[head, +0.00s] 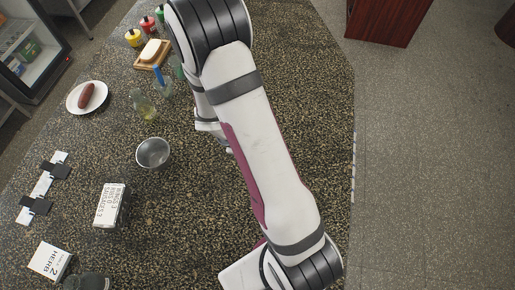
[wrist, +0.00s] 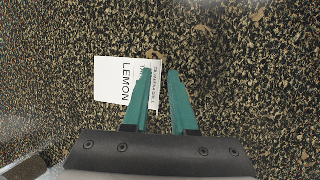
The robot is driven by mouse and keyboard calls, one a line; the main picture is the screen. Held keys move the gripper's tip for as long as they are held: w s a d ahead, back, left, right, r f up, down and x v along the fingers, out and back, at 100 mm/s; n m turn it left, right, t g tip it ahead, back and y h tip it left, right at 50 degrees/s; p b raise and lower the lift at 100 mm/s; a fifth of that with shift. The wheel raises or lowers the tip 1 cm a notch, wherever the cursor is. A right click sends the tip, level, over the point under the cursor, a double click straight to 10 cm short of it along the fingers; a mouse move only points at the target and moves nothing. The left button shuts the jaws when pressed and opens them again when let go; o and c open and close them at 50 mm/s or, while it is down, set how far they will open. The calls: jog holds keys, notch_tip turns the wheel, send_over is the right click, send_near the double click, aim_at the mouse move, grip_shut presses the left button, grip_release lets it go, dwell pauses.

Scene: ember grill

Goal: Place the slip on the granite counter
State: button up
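The slip (wrist: 110,82) is a white paper printed with LEMON and smaller text. In the wrist view it appears to lie flat on the speckled granite counter (wrist: 245,70). My gripper (wrist: 160,70) has two teal fingers with a narrow gap between them. The left finger covers part of the slip's right side, and the slip's right edge shows in the gap. The right finger is clear of the slip. Whether the fingers touch the paper cannot be told. In the head view my arm hides the gripper, and I cannot make out this slip there.
The counter also holds a metal bowl (head: 153,153), a lettered box (head: 110,205), a herb card (head: 49,260), a plate (head: 74,98) with a sausage (head: 86,95), bottles and a small board (head: 140,66). Black-and-white pieces (head: 45,185) lie at left. The counter's right edge borders the floor.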

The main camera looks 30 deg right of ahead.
jog(key=s+v, duration=0.1)
jog(key=v, duration=1.2)
jog(key=s+a+r+m+y, duration=0.3)
jog(key=s+a+r+m, duration=0.1)
jog(key=s+m, duration=0.3)
jog(key=s+a+r+m+t+y, duration=0.1)
jog(key=s+a+r+m+y, duration=0.2)
jog(key=s+a+r+m, duration=0.2)
jog(key=s+m, duration=0.2)
jog(key=s, duration=0.2)
jog(key=shift+r+y, duration=0.3)
jog(key=shift+y, duration=0.1)
